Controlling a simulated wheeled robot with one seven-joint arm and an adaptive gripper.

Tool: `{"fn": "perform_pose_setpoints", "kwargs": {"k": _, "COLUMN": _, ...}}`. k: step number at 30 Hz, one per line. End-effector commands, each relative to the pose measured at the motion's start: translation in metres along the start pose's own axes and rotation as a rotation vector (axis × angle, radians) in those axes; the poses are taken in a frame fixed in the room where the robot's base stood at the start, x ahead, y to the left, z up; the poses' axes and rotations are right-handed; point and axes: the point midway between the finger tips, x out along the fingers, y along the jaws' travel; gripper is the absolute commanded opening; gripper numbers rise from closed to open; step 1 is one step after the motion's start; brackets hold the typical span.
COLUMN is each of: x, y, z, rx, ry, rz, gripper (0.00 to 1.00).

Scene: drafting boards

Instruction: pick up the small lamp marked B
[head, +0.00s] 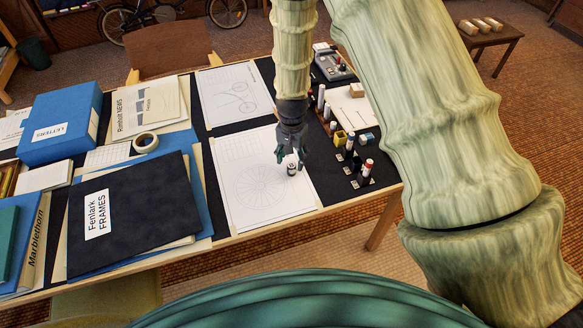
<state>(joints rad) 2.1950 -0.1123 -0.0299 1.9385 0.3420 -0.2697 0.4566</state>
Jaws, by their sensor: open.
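A small dark and pale cylinder (292,169) stands on the white drawing sheet with the wheel drawing; it may be a lamp, but its marking is too small to read. My gripper (290,157) hangs down just above it with fingers open, and nothing shows between them. I cannot tell whether the fingertips touch the cylinder. Several other small cylinders, such as a white-topped one with red (366,168), stand on dark bases at the right of the table. No letter B can be made out on any of them.
A yellow block (340,138) and a pale sheet or board (352,107) lie at the right. The wheel drawing (250,205) has bare room around the cylinder.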

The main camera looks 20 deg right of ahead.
Motion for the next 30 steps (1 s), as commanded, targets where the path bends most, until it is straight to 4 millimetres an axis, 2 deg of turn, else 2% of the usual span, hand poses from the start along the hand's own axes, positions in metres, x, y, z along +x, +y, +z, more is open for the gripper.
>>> {"fn": "perform_pose_setpoints", "kwargs": {"k": 7, "x": 0.009, "y": 0.000, "z": 0.000, "rx": 0.001, "ry": -0.002, "rz": 0.001, "gripper": 0.52}}
{"fn": "perform_pose_setpoints", "kwargs": {"k": 21, "x": 0.050, "y": 0.000, "z": 0.000, "rx": 0.002, "ry": -0.002, "rz": 0.001, "gripper": 0.52}}
{"fn": "perform_pose_setpoints", "kwargs": {"k": 30, "x": 0.054, "y": -0.001, "z": 0.000, "rx": 0.001, "ry": 0.000, "rz": -0.001, "gripper": 0.52}}
